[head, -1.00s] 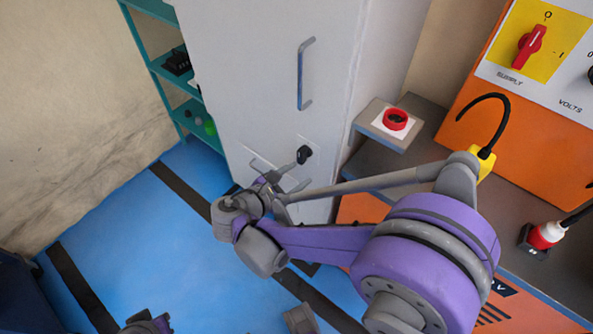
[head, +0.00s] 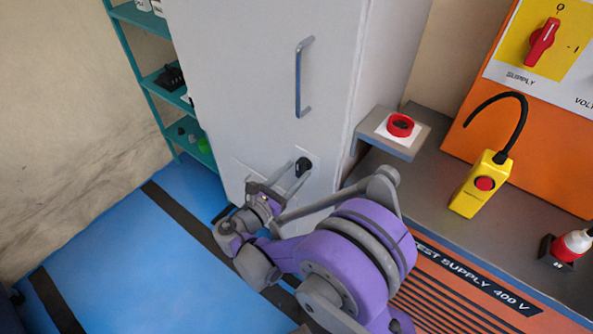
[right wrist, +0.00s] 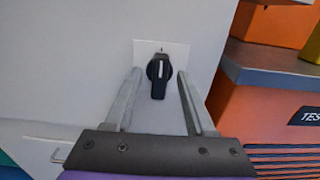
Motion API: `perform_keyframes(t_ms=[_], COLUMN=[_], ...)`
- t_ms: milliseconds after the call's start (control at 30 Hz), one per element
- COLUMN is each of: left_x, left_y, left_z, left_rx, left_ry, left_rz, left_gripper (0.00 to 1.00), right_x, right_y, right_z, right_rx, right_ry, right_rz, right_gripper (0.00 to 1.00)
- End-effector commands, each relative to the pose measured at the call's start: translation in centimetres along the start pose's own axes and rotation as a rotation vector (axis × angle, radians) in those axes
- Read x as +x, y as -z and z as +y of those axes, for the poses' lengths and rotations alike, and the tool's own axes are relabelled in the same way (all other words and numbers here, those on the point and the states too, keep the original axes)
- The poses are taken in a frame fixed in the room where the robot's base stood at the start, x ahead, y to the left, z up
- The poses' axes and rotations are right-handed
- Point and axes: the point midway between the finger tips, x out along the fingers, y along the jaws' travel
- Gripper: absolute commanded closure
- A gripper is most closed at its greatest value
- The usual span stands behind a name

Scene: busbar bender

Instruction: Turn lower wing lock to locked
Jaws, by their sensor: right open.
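The lower wing lock is a black knob (head: 303,167) low on the grey cabinet door (head: 262,75). In the right wrist view the knob (right wrist: 159,78) sits on a white plate (right wrist: 177,53). Its handle stands about upright, with a white line at its upper part and a small mark above it on the plate. My right gripper (head: 287,178) is open in front of the lock. In the right wrist view its fingers (right wrist: 159,92) lie on either side of the knob, with gaps at both sides. I cannot tell how deep the fingertips reach. My left gripper is out of view.
A metal door handle (head: 303,77) is above the lock. To the right, a bench carries a red button (head: 400,125), a yellow pendant (head: 480,184) and an orange supply panel (head: 540,125). A teal shelf (head: 150,85) stands at the left. Blue floor (head: 120,260) is open there.

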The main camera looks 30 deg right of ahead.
Motion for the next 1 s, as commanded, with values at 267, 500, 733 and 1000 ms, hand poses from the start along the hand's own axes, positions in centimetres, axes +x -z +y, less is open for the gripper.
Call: perform_keyframes(t_ms=[267, 500, 733, 1000], left_x=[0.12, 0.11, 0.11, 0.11], left_y=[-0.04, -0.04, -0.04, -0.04], left_z=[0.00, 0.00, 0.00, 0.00], left_rx=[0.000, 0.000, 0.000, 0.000], left_ry=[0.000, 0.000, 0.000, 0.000], left_rz=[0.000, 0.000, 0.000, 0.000], left_gripper=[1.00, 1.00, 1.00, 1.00], right_x=[1.38, 1.35, 1.33, 1.33], right_y=[-0.01, -0.01, 0.00, 0.00], right_z=[-0.02, -0.01, 0.00, 0.00], right_rx=[0.000, 0.000, 0.000, 0.000], right_ry=[0.000, -0.001, 0.000, 0.000], right_rz=[0.000, 0.000, 0.001, 0.001], right_gripper=[0.45, 0.56, 0.97, 1.00])
